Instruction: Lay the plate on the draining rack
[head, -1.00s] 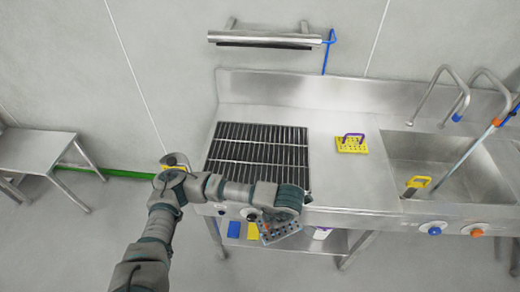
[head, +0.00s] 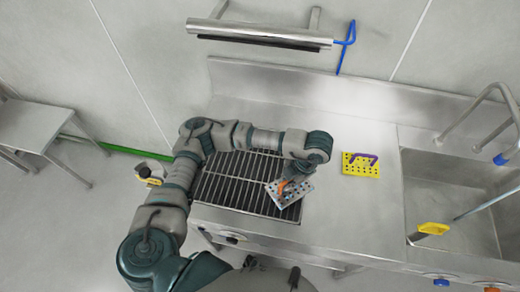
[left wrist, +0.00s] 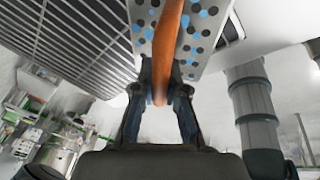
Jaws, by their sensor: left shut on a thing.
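The plate (head: 300,195) is a grey perforated sheet with an orange handle (head: 287,186). My left gripper (head: 286,182) is shut on the handle, with the plate over the right front part of the draining rack (head: 226,187), a dark slatted grid set in the steel counter. I cannot tell whether the plate touches the slats. In the left wrist view, the fingers (left wrist: 160,88) close around the orange handle (left wrist: 167,45), and the plate (left wrist: 205,22) shows dark and blue holes. The rack (left wrist: 75,40) shows at the left there. My right gripper is not in view.
A yellow perforated plate (head: 361,170) with a purple handle lies on the counter right of the rack. A sink basin (head: 455,185) with a yellow-handled thing (head: 433,228) is further right. A small table (head: 35,125) stands at the left.

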